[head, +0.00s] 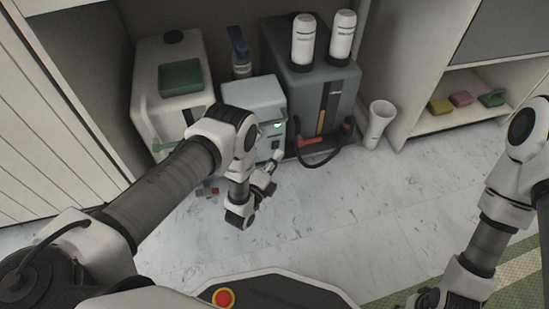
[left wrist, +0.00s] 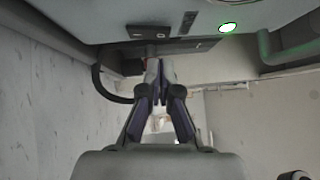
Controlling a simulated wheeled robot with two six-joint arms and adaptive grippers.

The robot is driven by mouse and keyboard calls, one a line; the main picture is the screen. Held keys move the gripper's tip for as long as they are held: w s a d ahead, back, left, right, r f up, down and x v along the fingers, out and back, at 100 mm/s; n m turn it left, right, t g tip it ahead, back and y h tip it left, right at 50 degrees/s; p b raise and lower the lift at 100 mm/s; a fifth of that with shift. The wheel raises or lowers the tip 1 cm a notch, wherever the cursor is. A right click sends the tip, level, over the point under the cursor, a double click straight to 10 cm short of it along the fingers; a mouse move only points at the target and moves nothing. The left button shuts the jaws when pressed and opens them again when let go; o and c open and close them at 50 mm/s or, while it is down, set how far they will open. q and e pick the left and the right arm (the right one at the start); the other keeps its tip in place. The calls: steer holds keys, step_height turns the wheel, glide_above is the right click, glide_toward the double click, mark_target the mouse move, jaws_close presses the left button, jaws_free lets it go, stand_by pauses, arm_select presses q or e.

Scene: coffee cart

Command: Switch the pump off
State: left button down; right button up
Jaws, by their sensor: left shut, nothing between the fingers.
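The pump (head: 252,93) appears to be the small pale blue-grey box between two larger machines, with a green light lit on its front. In the left wrist view its pale front (left wrist: 95,18) fills the top, with a black rocker-like switch (left wrist: 148,31) and the glowing green lamp (left wrist: 228,28). The switch's position is too small to tell. My left gripper (head: 274,165) is in front of the pump's lower front, shut and empty. Its fingertips (left wrist: 160,66) show just below the switch in the wrist view; contact cannot be told. My right gripper (head: 428,298) is low at the right, its fingers unclear.
A cream machine (head: 150,88) with a green top stands left of the pump. A dark grey machine (head: 345,95) with two white canisters and a black hose stands right. A white cup-shaped container (head: 379,122) is beside it. A shelf (head: 455,118) holds colored items. The floor in front is mostly clear.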

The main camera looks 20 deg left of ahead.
mark_target(278, 143)
arm_select(q)
steer(key=shift+w+a+b, duration=0.35)
steer(key=shift+w+a, duration=0.3)
steer(key=shift+w, duration=0.3)
steer(key=shift+r, duration=0.1)
steer(key=shift+w+a+r+n+g+p, duration=0.15)
steer(key=shift+r+p, duration=0.1)
steer(key=shift+p, duration=0.25)
steer(key=shift+w+d+r+n+g+p, duration=0.15)
steer(key=shift+r+p, duration=0.1)
steer(key=shift+p, duration=0.25)
steer(key=shift+a+f+n+g, duration=0.2)
steer(key=shift+f+n+g, duration=0.1)
